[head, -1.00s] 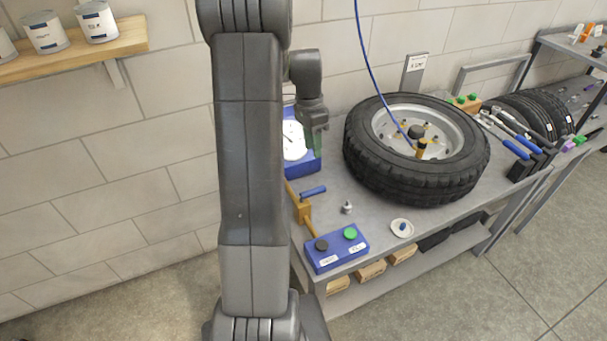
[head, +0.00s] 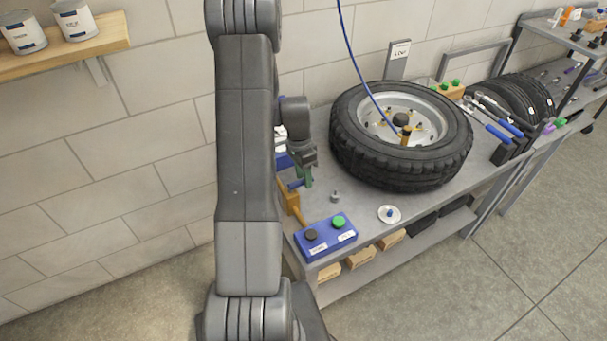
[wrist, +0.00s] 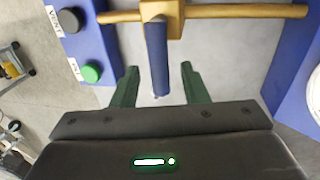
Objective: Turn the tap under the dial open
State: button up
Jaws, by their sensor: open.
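The tap is a brass valve (wrist: 176,16) on a brass pipe, with a blue lever (wrist: 157,50). In the wrist view the lever stands crosswise to the pipe. Its free end lies between the green fingers of my open gripper (wrist: 159,72), with a gap on each side. In the head view my gripper (head: 304,183) is over the blue lever (head: 295,185), and the brass pipe (head: 297,212) runs towards the button box. The blue dial housing (head: 284,160) is mostly hidden behind my arm; part of the white dial (wrist: 315,90) shows at the wrist view's right edge.
A blue box (head: 326,239) with a black and a green button stands at the bench's front left. A large tyre (head: 402,165) lies right of my gripper. A small metal fitting (head: 335,197) and a white dish (head: 389,215) are on the bench between.

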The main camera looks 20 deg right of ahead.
grip_shut()
jog(key=shift+s+m, duration=0.1)
jog(key=shift+m, duration=0.2)
jog(key=m+b, duration=0.1)
jog(key=s+m+b, duration=0.1)
jog(key=shift+d+f+m+y, duration=0.1)
jog(key=shift+m+y, duration=0.2)
jog(key=shift+y, duration=0.1)
jog(key=s+a+m, duration=0.1)
jog(key=m, duration=0.4)
jog(key=s+a+m+t+y, duration=0.1)
jog(key=s+m, duration=0.1)
jog(key=m, duration=0.2)
jog(key=s+a+m, duration=0.1)
jog(key=m, duration=0.4)
jog(key=shift+s+a+m+t+y, duration=0.2)
jog(key=shift+a+m+t+y, duration=0.1)
jog(key=shift+t+y, duration=0.1)
